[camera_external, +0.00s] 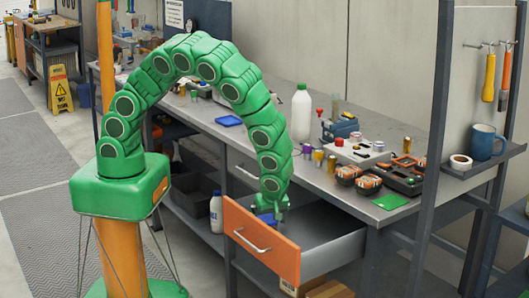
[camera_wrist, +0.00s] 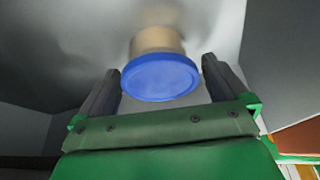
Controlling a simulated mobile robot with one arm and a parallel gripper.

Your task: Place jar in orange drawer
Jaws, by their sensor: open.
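The jar, with a blue lid (camera_wrist: 160,78) and a tan body (camera_wrist: 157,40), stands between the two dark fingers of my gripper (camera_wrist: 163,72) in the wrist view. The fingers are open, with a gap showing on both sides of the lid. Grey drawer walls surround it. In the external view the orange drawer (camera_external: 262,243) is pulled out under the workbench, and my gripper (camera_external: 272,216) reaches down into it just behind the orange front. A bit of blue shows there, but the jar is mostly hidden by the gripper and the front.
The workbench top (camera_external: 230,150) above carries a white bottle (camera_external: 301,112), several small jars and cans, and tool boxes (camera_external: 402,178). A dark post (camera_external: 435,130) and a shelf with a blue mug (camera_external: 486,142) stand at right. The drawer's right part is empty.

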